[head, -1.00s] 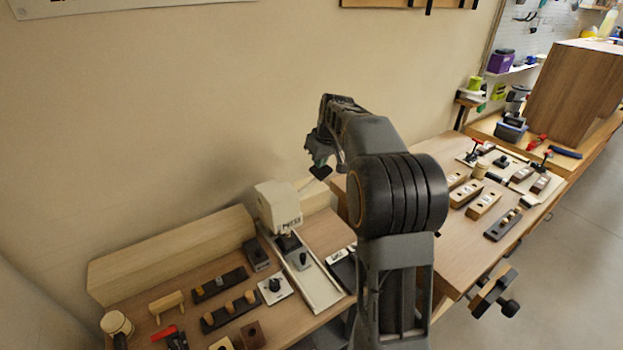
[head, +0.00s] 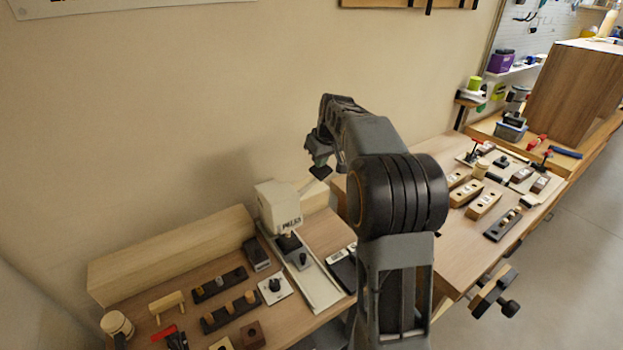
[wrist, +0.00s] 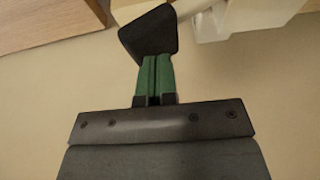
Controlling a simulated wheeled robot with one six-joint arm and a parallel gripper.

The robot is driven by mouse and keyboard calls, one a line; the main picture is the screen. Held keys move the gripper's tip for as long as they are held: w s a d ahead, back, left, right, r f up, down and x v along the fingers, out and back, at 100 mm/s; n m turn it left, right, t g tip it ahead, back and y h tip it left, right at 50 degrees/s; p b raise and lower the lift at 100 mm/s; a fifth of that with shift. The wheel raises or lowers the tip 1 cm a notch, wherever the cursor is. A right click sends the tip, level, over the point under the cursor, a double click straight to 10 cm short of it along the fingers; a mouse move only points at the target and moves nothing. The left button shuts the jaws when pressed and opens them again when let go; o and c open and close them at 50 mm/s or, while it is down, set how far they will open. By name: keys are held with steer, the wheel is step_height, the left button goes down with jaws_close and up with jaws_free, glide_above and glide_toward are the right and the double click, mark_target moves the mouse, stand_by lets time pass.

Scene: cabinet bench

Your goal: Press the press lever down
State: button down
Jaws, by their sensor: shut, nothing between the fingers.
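The press (head: 278,207) is a white block-shaped head over a pale base plate on the bench. Its pale lever (head: 309,186) slopes up to the right and ends in a black knob (head: 320,172). My gripper (head: 317,163) is at the knob, with its green fingertips just above it. In the wrist view, my gripper (wrist: 154,60) has its two green fingers closed together. Their tips meet the outline of the black knob (wrist: 150,31), and nothing is between them. I cannot tell whether they touch it. The lever rod (wrist: 192,9) and white press body (wrist: 240,16) show beyond.
A long wooden block (head: 172,255) lies along the wall left of the press. Several small fixtures, including a black knob on a white plate (head: 275,288), stand in front. My arm hides part of the bench right of the press.

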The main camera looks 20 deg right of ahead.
mark_target(322, 170)
steer(key=shift+f, duration=0.3)
stand_by(0.4)
steer(key=shift+f+b, duration=0.7)
steer(key=shift+b, duration=0.05)
steer(key=shift+f, duration=0.1)
steer(key=shift+w+d+f+b, duration=0.1)
steer(key=shift+d+f+b, duration=0.15)
steer(key=shift+f, duration=0.25)
steer(key=shift+d+f+b, duration=0.15)
steer(key=shift+f+b, duration=0.2)
steer(key=shift+f, duration=0.1)
steer(key=shift+d+f+b, duration=0.15)
steer(key=shift+f+b, duration=0.2)
steer(key=shift+f, duration=0.2)
steer(key=shift+d+f+b, duration=0.15)
steer(key=shift+f+b, duration=0.15)
steer(key=shift+f, duration=0.2)
steer(key=shift+f, duration=0.15)
